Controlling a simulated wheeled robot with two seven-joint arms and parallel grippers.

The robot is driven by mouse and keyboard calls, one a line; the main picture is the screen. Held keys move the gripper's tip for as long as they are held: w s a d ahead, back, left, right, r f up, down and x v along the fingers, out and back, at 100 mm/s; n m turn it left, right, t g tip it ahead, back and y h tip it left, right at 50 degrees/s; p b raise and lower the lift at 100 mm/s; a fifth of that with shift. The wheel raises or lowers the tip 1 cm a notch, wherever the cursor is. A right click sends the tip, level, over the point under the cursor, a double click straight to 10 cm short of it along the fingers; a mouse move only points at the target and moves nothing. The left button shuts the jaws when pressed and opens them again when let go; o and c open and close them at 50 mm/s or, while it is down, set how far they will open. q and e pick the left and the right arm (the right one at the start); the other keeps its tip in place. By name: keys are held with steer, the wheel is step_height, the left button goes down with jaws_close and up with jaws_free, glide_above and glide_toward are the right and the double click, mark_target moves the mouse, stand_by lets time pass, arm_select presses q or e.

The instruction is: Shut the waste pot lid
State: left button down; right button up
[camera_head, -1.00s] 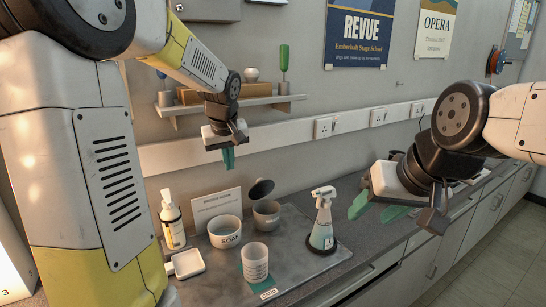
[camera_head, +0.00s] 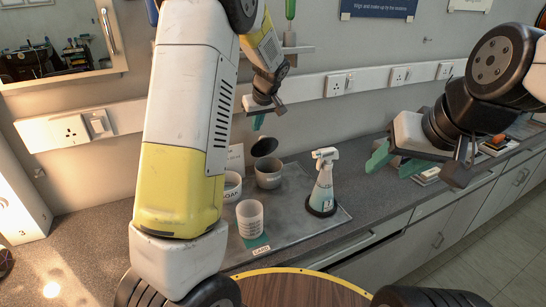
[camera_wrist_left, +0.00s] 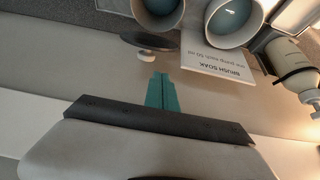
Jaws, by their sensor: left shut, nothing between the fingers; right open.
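The waste pot (camera_head: 268,176) is a grey pot on the mat, with its dark round lid (camera_head: 265,147) tilted up open at its back. In the left wrist view the pot (camera_wrist_left: 158,12) is at the top edge, with the lid (camera_wrist_left: 150,40) seen nearly edge-on and a small pale knob on it. My left gripper (camera_head: 259,122) is shut and empty, just above the raised lid in the head view. In the left wrist view its green fingers (camera_wrist_left: 162,92) point toward the lid, apart from it. My right gripper (camera_head: 378,162) is open and empty at the right.
A white soak bowl (camera_head: 232,187), partly hidden by my left arm, a translucent beaker (camera_head: 250,219) and a spray bottle (camera_head: 323,186) stand near the pot. A brush soak sign (camera_wrist_left: 222,60) and pump bottle (camera_wrist_left: 291,62) show in the wrist view. The wall is close behind.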

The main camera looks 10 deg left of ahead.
arm_select(q)
steer(key=shift+f, duration=1.25)
steer(key=shift+s+d+f, duration=0.15)
steer(key=shift+s+f, duration=0.05)
steer(key=shift+f, duration=0.35)
steer(key=shift+s+d+f, duration=0.1)
steer(key=shift+s+f, duration=0.1)
steer(key=shift+f, duration=0.35)
steer(key=shift+s+d+f, duration=0.4)
steer(key=shift+s+d, duration=0.05)
steer(key=shift+s, duration=0.2)
steer(key=shift+s+d+f, duration=0.4)
steer(key=shift+s, duration=0.2)
steer(key=s+f, duration=0.1)
steer(key=d+f, duration=0.1)
steer(key=shift+s+d+f, duration=0.1)
steer(key=shift+s+f, duration=0.25)
steer(key=shift+s, duration=0.05)
steer(key=shift+s+d+r, duration=0.1)
steer(key=shift+s+r, duration=0.05)
steer(key=shift+r, duration=0.8)
steer(key=shift+s+d+r, duration=0.1)
steer(key=shift+s+r, duration=0.05)
steer(key=shift+r, duration=0.75)
